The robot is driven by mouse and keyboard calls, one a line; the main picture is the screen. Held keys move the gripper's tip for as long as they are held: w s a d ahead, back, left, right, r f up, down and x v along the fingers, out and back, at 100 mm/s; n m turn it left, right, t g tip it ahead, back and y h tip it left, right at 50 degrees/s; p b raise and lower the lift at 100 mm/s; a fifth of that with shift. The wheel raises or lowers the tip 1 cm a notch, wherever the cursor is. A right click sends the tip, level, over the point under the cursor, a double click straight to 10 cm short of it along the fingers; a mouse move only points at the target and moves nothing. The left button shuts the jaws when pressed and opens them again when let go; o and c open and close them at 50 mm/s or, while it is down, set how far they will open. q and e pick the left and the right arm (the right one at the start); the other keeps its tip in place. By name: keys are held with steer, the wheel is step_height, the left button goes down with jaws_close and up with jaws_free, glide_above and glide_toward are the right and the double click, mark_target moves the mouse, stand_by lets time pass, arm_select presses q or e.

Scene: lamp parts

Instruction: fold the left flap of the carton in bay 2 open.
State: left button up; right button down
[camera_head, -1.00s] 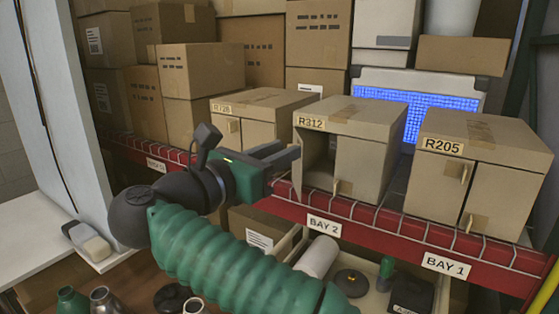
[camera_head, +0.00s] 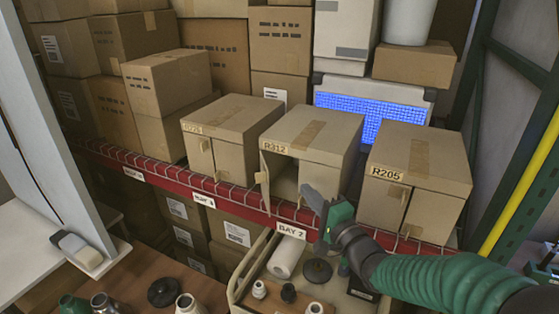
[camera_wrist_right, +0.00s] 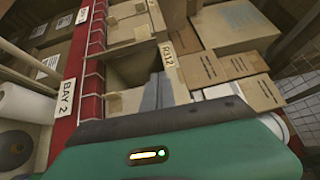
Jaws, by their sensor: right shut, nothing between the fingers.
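The carton labelled R312 (camera_head: 322,132) stands on the shelf above the BAY 2 label (camera_head: 291,230). Its left flap (camera_head: 264,178) is swung outward, seen nearly edge-on, and the left half of the front shows a dark opening. The opening (camera_wrist_right: 140,68) also shows in the right wrist view. The right flap (camera_wrist_right: 130,103) is across its half of the front, partly hidden in the head view by my right gripper (camera_head: 312,197). That gripper is shut and empty, in front of the carton's right half. Contact with the flap cannot be told. My left gripper is not in view.
Carton R205 (camera_head: 422,168) stands to the right and another carton (camera_head: 235,128) to the left, both with closed fronts. A red shelf beam with wire mesh (camera_head: 165,185) runs below. A cart with a white roll (camera_head: 285,257) and small parts stands beneath.

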steer(key=w+a+f+p, duration=0.1)
steer(key=w+a+p, duration=0.4)
steer(key=w+a, duration=0.2)
steer(key=shift+w+f+g+h+p, duration=0.3)
steer(key=shift+f+p, duration=0.05)
steer(key=shift+p, duration=0.05)
steer(key=shift+w+a, duration=0.1)
steer(key=shift+a, duration=0.05)
steer(key=shift+f, duration=0.1)
